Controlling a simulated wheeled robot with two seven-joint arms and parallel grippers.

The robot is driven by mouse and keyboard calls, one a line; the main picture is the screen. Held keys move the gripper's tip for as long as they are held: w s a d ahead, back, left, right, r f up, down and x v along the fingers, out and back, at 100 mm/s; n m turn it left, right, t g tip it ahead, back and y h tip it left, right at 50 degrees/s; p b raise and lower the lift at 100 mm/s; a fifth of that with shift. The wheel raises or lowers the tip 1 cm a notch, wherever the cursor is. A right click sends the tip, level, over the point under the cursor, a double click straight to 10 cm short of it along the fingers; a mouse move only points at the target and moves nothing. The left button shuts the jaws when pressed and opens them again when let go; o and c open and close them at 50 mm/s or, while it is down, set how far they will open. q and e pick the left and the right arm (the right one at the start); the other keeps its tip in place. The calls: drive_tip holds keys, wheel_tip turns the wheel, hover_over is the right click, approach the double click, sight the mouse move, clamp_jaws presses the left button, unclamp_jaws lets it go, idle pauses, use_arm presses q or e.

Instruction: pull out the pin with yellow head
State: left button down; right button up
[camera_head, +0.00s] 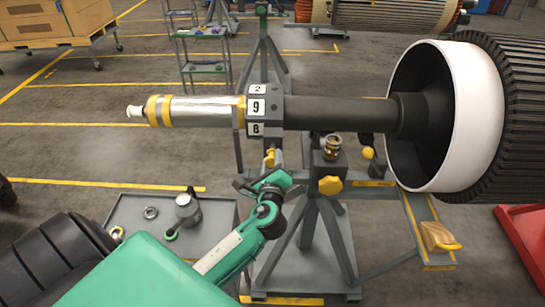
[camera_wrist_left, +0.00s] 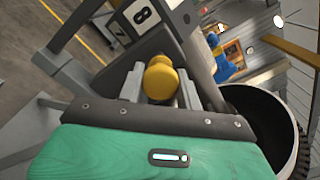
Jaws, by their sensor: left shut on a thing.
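The pin with the yellow head (camera_head: 269,157) sits on the rotor stand (camera_head: 262,103), just below the number plates. In the left wrist view the round yellow head (camera_wrist_left: 161,79) fills the space between my fingers. My left gripper (camera_head: 265,172) reaches up from below to the pin in the head view. In the wrist view the gripper (camera_wrist_left: 160,90) is shut on the yellow head, one grey finger on each side. The pin's shaft is hidden behind its head. My right gripper is in neither view.
The rotor shaft (camera_head: 335,113) lies across the stand, with the large white-rimmed drum (camera_head: 470,115) at right. Other yellow knobs (camera_head: 330,185) are on the stand. A grey cart (camera_head: 135,212) with small parts stands at lower left. The floor at left is mostly clear.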

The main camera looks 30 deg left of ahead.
use_arm(q)
drive_tip(key=shift+d+f, duration=0.1)
drive_tip(key=shift+f, duration=0.05)
drive_tip(key=c, duration=1.3)
unclamp_jaws()
drive_tip(key=o, duration=0.4)
drive_tip(key=shift+s, duration=0.2)
drive_tip(key=shift+c, duration=0.2)
drive_tip(key=shift+s+d, duration=0.3)
drive_tip(key=shift+s, duration=0.1)
drive_tip(key=b+v, duration=0.3)
drive_tip(key=v, duration=1)
drive_tip(key=shift+a, duration=0.1)
